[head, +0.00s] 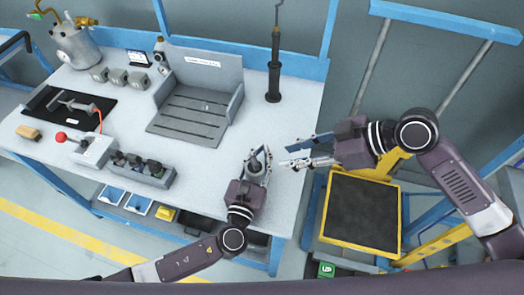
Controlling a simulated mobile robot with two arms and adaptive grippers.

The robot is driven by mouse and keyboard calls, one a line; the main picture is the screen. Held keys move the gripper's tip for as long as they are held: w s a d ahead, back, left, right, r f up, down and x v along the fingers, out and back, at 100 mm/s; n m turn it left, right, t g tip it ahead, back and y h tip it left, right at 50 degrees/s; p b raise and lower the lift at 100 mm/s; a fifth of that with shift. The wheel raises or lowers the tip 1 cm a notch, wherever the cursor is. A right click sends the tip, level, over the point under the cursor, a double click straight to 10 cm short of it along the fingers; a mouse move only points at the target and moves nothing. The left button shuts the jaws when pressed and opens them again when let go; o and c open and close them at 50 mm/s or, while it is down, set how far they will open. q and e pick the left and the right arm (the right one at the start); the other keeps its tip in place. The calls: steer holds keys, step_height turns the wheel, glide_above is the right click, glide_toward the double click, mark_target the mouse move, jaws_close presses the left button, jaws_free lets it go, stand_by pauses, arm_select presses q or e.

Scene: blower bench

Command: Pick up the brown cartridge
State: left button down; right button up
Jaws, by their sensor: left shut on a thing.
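My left gripper (258,153) is low over the front right of the bench, its fingers shut on a small grey rounded piece (256,169). The fingers partly hide this piece, and I cannot tell whether it touches the bench or whether it is the cartridge. No clearly brown cartridge shows. Several dark pieces stand in a grey rack (153,181) at the front, their colours hard to tell. A small tan-brown block (28,132) lies at the far left. My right gripper (290,154) is open and empty near the bench's right edge, close to my left one.
A grey slotted fixture (187,121) stands mid-bench, with a black upright tool (273,75) to its right. A box with a red knob (95,149), a black mat (45,104) and a metal canister (77,46) are at left. A yellow-framed platform (360,250) is beyond the right edge.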

steer(key=shift+o, duration=0.7)
steer(key=m+t+h, duration=0.2)
steer(key=m+t, duration=0.7)
steer(key=t, duration=0.2)
glide_toward(258, 167)
steer(key=x, duration=1)
steer(key=shift+c, duration=0.4)
jaws_close()
